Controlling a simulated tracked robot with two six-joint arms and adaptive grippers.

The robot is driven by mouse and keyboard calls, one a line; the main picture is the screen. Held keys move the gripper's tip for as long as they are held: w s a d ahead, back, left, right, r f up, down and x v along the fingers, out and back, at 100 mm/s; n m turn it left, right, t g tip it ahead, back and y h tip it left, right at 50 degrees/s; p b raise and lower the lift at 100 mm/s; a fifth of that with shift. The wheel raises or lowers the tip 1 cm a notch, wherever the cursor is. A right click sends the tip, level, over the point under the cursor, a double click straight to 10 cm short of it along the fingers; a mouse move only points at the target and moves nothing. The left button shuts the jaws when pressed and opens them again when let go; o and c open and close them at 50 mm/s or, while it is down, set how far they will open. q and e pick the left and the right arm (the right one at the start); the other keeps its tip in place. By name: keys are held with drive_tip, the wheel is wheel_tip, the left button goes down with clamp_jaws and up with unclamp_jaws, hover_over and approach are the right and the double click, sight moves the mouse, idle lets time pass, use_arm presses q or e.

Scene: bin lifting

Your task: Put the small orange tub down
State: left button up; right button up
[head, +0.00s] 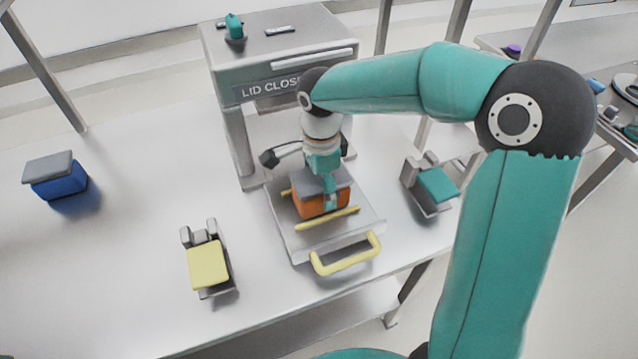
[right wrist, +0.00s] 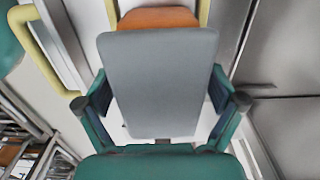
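The small orange tub (head: 312,206) with a grey lid (head: 311,184) is over the sliding tray (head: 285,235) of the machine, between two yellow rails. I cannot tell whether its base touches the tray. My right gripper (head: 329,190) comes down from above with its fingers on either side of the tub. In the right wrist view the grey lid (right wrist: 160,80) fills the space between the fingers, and a strip of orange (right wrist: 158,17) shows beyond it. The fingers press in at its sides; their pads are partly hidden. My left gripper is not in view.
The machine (head: 285,75) marked "LID CLOS…" stands behind the tray. A yellow handle (head: 347,255) sticks out in front. A yellow-topped fixture (head: 208,264) and a teal-topped fixture (head: 437,187) flank the tray.

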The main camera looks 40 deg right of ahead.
drive_tip(key=shift+r, duration=0.1)
wheel_tip(320, 180, up, 12)
drive_tip(key=shift+r+p, duration=0.1)
drive_tip(key=shift+p, duration=0.3)
idle(0.3)
idle(0.4)
